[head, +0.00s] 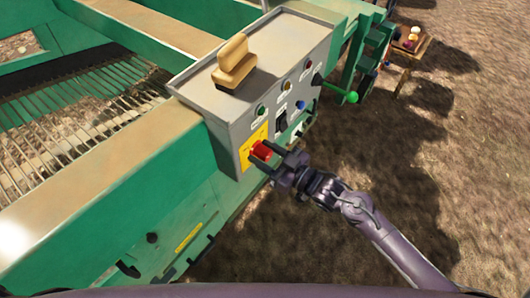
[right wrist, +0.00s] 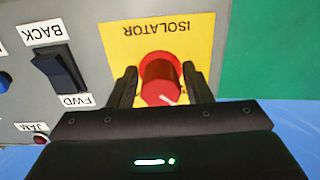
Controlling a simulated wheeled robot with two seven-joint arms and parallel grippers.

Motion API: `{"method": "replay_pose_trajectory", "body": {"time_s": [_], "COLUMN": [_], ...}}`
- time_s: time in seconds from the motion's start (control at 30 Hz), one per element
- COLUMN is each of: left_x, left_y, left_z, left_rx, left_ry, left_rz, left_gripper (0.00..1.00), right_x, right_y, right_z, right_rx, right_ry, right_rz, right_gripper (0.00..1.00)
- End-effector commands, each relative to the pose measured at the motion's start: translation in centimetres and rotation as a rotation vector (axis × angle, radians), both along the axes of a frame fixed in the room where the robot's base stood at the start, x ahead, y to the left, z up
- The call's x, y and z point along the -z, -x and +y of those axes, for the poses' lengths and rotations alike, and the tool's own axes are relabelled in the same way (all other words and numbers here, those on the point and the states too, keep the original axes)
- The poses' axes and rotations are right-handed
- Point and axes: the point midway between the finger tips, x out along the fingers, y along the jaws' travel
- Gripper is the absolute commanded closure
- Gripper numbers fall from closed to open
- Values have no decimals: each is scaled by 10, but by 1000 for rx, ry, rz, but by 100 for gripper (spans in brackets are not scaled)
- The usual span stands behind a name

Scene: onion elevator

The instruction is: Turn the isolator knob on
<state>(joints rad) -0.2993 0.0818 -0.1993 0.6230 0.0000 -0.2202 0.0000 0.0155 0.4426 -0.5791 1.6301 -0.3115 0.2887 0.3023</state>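The red isolator knob (head: 262,150) sits on a yellow plate (head: 247,147) on the grey control box of the green machine. In the right wrist view the knob (right wrist: 160,80) shows a pale mark near its lower edge, and the plate (right wrist: 200,45) reads ISOLATOR upside down. My right gripper (head: 270,160) is at the knob. In the right wrist view its two dark fingers (right wrist: 160,88) stand on either side of the knob, with narrow yellow gaps seen beside it, so the fingers look open around it. My left gripper is not in view.
The grey control box (head: 225,105) also carries a black BACK/FWD switch (right wrist: 60,70), several coloured buttons and a green-ended lever (head: 351,97). A wooden brush-like block (head: 234,65) stands on its top. Bare ground (head: 400,150) lies right of the machine.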

Motion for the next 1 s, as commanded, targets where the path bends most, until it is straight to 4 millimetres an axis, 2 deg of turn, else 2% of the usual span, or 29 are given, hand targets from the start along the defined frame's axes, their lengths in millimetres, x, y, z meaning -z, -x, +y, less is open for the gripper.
{"method": "replay_pose_trajectory", "body": {"time_s": [0.03,0.2,0.27,0.67,1.0], "left_x": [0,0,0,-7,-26], "left_y": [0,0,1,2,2], "left_z": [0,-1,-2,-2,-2], "left_rx": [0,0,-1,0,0], "left_ry": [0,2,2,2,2], "left_rz": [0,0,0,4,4], "left_gripper": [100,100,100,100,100], "right_x": [0,0,0,-2,-4], "right_y": [0,0,0,0,1], "right_z": [0,0,0,0,0], "right_rx": [0,0,0,2,2], "right_ry": [0,0,0,-54,-217], "right_rz": [0,0,0,72,297], "right_gripper": [62,84,89,89,89]}}
